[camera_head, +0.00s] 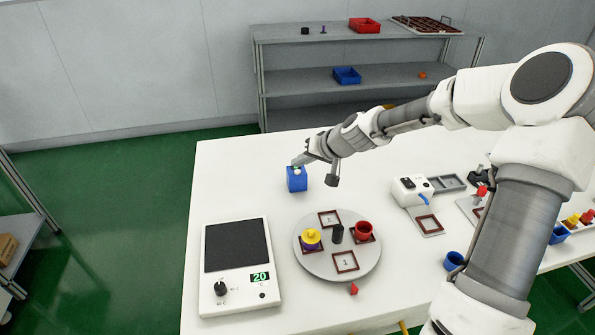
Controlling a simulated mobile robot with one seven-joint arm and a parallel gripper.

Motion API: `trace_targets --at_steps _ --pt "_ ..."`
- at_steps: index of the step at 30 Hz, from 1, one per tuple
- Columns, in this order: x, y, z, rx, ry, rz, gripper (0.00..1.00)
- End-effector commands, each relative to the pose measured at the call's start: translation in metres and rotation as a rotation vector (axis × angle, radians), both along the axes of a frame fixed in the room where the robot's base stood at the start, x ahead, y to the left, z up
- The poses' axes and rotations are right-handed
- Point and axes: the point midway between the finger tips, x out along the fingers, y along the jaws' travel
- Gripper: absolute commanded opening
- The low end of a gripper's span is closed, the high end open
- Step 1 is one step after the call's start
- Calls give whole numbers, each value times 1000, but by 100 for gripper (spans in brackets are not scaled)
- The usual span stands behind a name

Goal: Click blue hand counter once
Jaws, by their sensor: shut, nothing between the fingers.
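The blue hand counter (297,181) is a small blue block standing upright on the white table, with a pale top part. My gripper (298,163) is shut and empty, with its tips right at the top of the counter. I cannot tell whether the tips touch the counter's top or hover just above it. The gripper comes in from the right and covers part of the counter's top.
A round turntable (312,262) with a red pot (364,230) and a yellow-topped purple piece (311,237) stands in front. A scale-like device (212,290) reading 20 is at front left. A white dispenser (411,189) stands right. The table left of the counter is clear.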

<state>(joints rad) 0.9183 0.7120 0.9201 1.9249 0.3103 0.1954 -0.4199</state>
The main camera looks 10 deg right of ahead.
Motion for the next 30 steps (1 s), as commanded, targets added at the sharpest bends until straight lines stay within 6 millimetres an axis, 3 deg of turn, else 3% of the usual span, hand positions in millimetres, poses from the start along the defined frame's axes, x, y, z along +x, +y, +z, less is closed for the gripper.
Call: trace_targets --at_steps 30 --pt "0 0 -9 0 0 0 0"
